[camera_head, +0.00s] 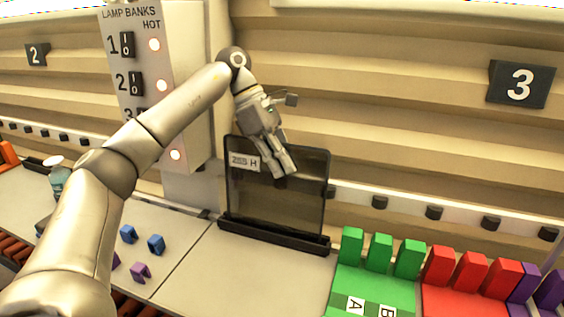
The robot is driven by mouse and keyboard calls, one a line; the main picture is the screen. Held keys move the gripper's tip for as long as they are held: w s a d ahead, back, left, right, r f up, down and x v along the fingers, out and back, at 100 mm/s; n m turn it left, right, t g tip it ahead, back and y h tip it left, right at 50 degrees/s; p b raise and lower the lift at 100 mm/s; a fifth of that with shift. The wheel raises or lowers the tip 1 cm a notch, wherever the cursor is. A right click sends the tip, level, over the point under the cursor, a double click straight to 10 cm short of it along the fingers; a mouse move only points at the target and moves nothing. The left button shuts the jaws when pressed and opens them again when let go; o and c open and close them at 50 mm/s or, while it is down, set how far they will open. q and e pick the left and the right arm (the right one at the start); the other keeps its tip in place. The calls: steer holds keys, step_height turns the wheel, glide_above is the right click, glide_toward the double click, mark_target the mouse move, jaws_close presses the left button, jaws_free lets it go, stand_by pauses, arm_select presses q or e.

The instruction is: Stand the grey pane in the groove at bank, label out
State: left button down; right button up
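The dark grey, see-through pane (262,197) stands upright at the middle of the view. Its lower edge meets the black grooved rail (275,238), and it looks seated there. A white label (244,161) reading "255 H" faces me at its upper left. My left gripper (284,170) points down at the pane's upper part, its fingers overlapping the face below the top edge. The fingers look close together; I cannot tell whether they touch or hold the pane. My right gripper is not in view.
A switch panel (150,70) marked "LAMP BANKS" stands behind my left arm. Green blocks (379,252) and red blocks (470,270) stand at the right. Small blue clips (156,244) and a purple clip (140,272) lie at the left. A bare tabletop (230,280) lies before the rail.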

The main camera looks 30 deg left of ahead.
arm_select(q)
steer(key=shift+s+f+b, duration=0.1)
steer(key=shift+f+b, duration=0.25)
steer(key=shift+f, duration=0.1)
stand_by(0.8)
steer(key=shift+w+p, duration=0.25)
steer(key=shift+p, duration=0.05)
stand_by(0.7)
steer(key=c, duration=1.6)
jaws_free()
steer(key=shift+o, duration=0.2)
steer(key=shift+f, duration=0.2)
step_height(320, 180, up, 10)
steer(key=shift+r, duration=0.15)
